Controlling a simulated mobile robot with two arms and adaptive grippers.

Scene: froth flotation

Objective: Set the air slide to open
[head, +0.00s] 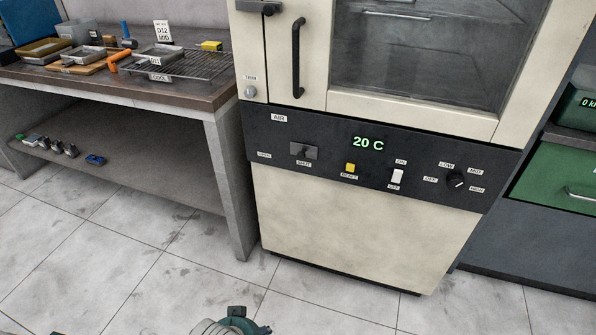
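The air slide (304,151) is a small dark grey plate with a knob on the oven's black control panel (225,125), below the AIR label (279,118). It sits right above the label that reads SHUT (304,164). Another small label (264,154), too blurred to read surely, is to its left, with bare panel between. Neither of my grippers is in view. Only a grey and teal part of my own arm shows at the bottom edge, well below the panel.
The panel also has a 20 C display, a yellow reset button (350,168), a white rocker switch (397,176) and a rotary knob (457,180). The oven door handle (298,58) projects above. A workbench (215,100) with trays stands at left. The floor in front is clear.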

